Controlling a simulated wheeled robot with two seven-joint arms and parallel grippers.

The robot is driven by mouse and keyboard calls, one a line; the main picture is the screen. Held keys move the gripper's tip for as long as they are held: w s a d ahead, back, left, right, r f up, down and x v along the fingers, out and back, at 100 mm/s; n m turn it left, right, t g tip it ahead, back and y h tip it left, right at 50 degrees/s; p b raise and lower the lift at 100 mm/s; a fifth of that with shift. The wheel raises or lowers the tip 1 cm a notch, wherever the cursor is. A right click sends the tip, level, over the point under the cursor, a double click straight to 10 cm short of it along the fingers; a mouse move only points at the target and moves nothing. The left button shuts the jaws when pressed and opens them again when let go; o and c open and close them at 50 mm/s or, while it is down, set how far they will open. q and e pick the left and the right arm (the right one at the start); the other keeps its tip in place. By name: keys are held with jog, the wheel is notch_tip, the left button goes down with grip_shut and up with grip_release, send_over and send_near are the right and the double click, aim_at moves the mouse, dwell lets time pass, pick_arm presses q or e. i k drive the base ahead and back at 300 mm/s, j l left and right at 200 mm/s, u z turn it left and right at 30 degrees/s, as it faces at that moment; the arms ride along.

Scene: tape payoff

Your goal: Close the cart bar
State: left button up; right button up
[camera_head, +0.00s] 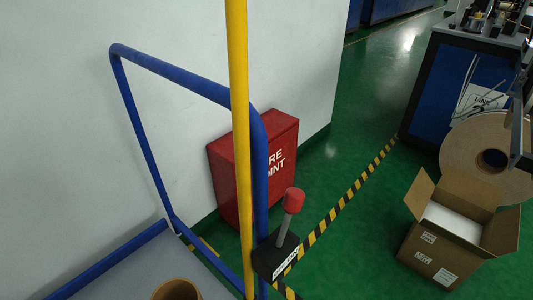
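A yellow bar (239,120) stands upright and runs from the top edge down to the bottom of the view. It passes in front of the right side of the blue tubular cart frame (180,70). A grey lever with a red knob (294,200) rises at a slight tilt from a black block (276,256) beside the foot of the bar. The block carries a small white label that I cannot read. The lower end of the bar is cut off or hidden near the bottom edge. Neither of my grippers is in view.
The grey cart deck (155,265) carries a brown cardboard core (177,290), cut off below. A red fire-point box (250,165) stands behind the frame against the white wall. An open carton (435,245) and a large roll (480,140) are at right.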

aim_at(235, 11)
jog(key=k+l+u, duration=0.3)
jog(key=k+l, duration=0.5)
jog(key=k, duration=0.25)
jog(key=l+u, duration=0.05)
